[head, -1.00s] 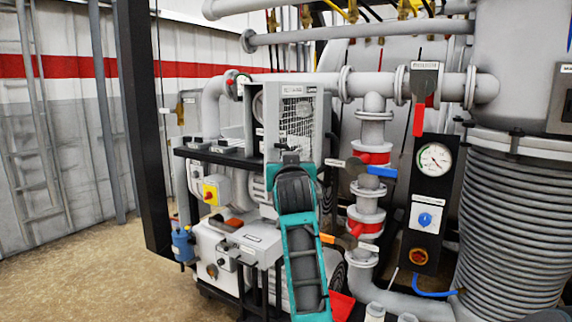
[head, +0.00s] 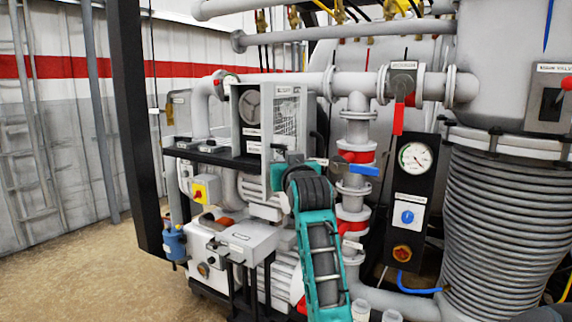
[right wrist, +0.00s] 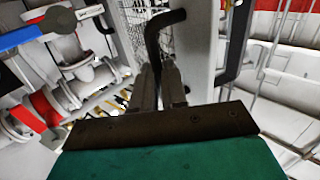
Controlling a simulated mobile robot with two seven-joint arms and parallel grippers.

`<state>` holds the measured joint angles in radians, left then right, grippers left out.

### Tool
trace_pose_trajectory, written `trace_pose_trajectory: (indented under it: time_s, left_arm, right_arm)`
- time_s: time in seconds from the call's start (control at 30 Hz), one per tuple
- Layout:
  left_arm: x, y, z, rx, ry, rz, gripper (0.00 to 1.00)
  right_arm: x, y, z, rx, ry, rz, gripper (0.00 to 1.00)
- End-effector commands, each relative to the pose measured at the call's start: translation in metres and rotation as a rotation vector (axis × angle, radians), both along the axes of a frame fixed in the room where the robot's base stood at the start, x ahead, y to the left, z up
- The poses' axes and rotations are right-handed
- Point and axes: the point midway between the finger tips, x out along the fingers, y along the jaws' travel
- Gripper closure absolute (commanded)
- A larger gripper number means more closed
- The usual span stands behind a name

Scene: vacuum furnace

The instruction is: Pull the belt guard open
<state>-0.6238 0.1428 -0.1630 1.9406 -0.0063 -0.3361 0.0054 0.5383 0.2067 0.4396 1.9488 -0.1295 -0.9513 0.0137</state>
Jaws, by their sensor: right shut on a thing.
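The belt guard (head: 287,110) is a grey box frame with a wire mesh face on the pump unit, centre of the head view. It stands partly swung out, and a grey wheel (head: 252,107) shows beside it. In the right wrist view the mesh (right wrist: 140,15) and a grey frame panel (right wrist: 200,50) show close up. A black bent handle (right wrist: 153,38) rises from between the fingers of my right gripper (right wrist: 159,85), which is shut on it. In the head view my teal right arm hides most of that gripper. My left gripper is not in view.
Right of the guard are grey pipes with red bands and a blue valve lever (head: 365,171). A black gauge panel (head: 411,200) and a ribbed column (head: 490,230) stand further right. A black post (head: 135,120) stands left. The floor (head: 100,260) at left is clear.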

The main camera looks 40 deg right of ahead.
Motion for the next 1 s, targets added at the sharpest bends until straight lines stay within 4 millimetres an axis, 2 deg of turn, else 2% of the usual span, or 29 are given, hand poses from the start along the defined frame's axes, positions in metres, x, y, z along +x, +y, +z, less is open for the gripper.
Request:
trace_pose_trajectory:
  time_s: [0.07,0.1,0.33,0.67,0.87,1.0]
  left_arm:
    - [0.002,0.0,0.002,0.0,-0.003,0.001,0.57]
    - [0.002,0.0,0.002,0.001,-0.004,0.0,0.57]
    - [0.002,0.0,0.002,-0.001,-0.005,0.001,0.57]
    - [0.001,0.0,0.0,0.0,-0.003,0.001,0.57]
    - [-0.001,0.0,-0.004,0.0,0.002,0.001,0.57]
    - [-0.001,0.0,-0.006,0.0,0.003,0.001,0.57]
  right_arm:
    - [-0.003,-0.006,0.007,-0.008,-0.017,-0.016,1.0]
    - [-0.003,-0.006,0.007,-0.007,-0.017,-0.015,0.84]
    - [-0.002,-0.004,0.004,-0.005,-0.01,-0.009,0.62]
    - [-0.004,0.0,0.002,-0.003,-0.006,-0.005,0.62]
    - [-0.024,0.013,0.001,-0.005,-0.008,-0.005,0.62]
    - [-0.046,0.029,0.001,-0.004,-0.008,-0.005,0.62]
